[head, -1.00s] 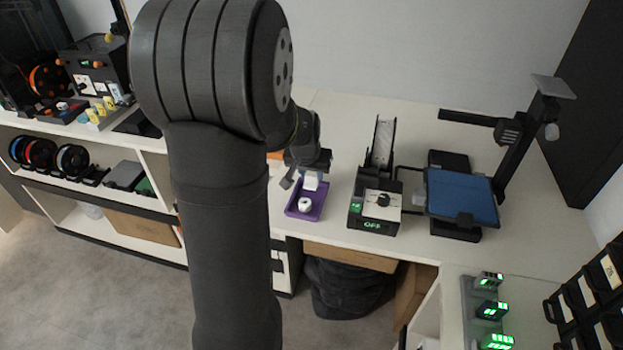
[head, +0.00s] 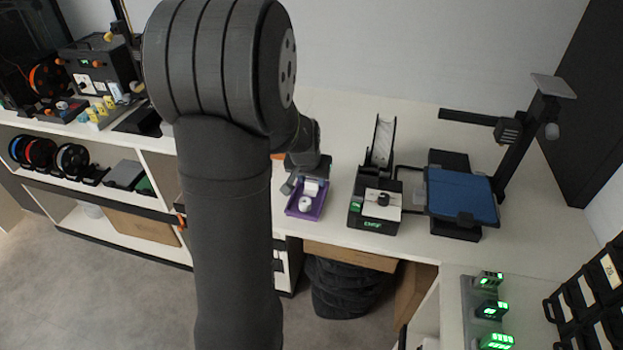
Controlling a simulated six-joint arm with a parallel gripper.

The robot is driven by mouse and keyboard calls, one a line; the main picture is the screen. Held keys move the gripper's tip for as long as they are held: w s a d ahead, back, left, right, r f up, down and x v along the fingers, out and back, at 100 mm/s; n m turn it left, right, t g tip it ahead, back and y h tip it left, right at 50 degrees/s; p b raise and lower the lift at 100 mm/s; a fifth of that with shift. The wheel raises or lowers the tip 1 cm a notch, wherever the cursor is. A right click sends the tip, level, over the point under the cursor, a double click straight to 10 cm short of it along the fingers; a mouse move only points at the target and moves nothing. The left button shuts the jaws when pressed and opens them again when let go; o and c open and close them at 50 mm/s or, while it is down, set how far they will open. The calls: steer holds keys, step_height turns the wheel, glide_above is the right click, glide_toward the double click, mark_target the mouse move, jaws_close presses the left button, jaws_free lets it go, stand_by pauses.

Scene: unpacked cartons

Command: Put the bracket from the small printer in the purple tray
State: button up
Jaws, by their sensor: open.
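The purple tray (head: 317,209) stands on the light worktop, left of the black box with a knob. A white round piece with a dark hole (head: 305,204) lies in its front part. A second white piece (head: 311,188), perhaps the bracket, shows at the tray's back, right at my gripper (head: 302,186). My gripper is open, low over the back of the tray. I cannot tell whether the fingers still touch this piece. A printer with a blue bed (head: 460,193) stands at the right; I cannot tell whether it is the small printer. Its bed looks bare.
The black box with a white top and knob (head: 376,212) stands close right of the tray, with an upright chute (head: 380,141) behind it. Green-lit units (head: 491,309) stand at front right. Spools and a black machine (head: 98,70) are at the left.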

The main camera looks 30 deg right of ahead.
steer(key=v, duration=1.1)
steer(key=shift+s+r, duration=0.2)
steer(key=shift+r, duration=0.1)
steer(key=shift+a, duration=0.1)
steer(key=x, duration=1.2)
steer(key=shift+f, duration=0.15)
steer(key=shift+r, duration=0.25)
